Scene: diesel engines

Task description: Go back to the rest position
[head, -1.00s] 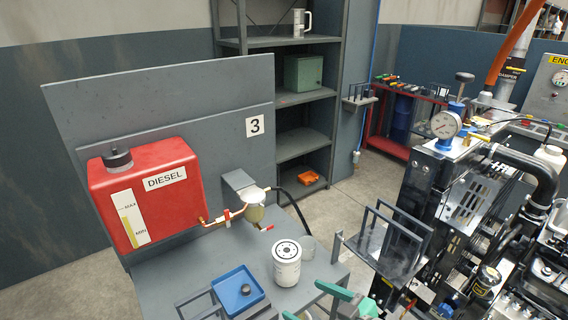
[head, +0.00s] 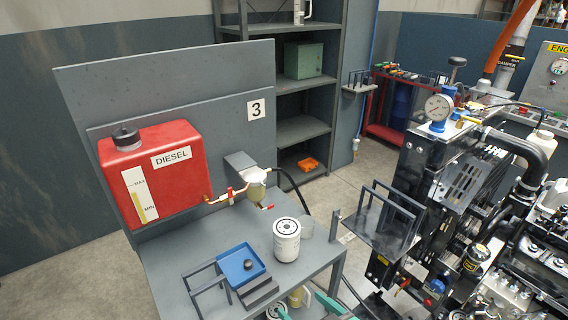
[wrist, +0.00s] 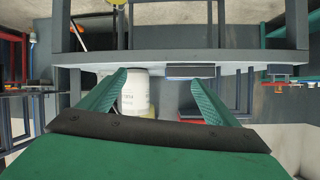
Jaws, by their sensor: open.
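My gripper (head: 305,313) shows only as green finger parts at the bottom edge of the head view, in front of the bench. In the wrist view its two green fingers (wrist: 160,95) stand wide apart with nothing held between them. The wrist picture looks upside down. Through the gap, a white filter (wrist: 135,92) shows farther off on the bench, apart from the fingers. In the head view the white filter (head: 286,240) stands upright on the bench top.
The grey bench (head: 190,260) carries a red diesel tank (head: 155,180), a fuel bowl (head: 256,184) and a blue tray (head: 240,264). A black rack (head: 385,225) and the engine (head: 460,190) stand to the right. Open floor (head: 350,190) shows behind the bench.

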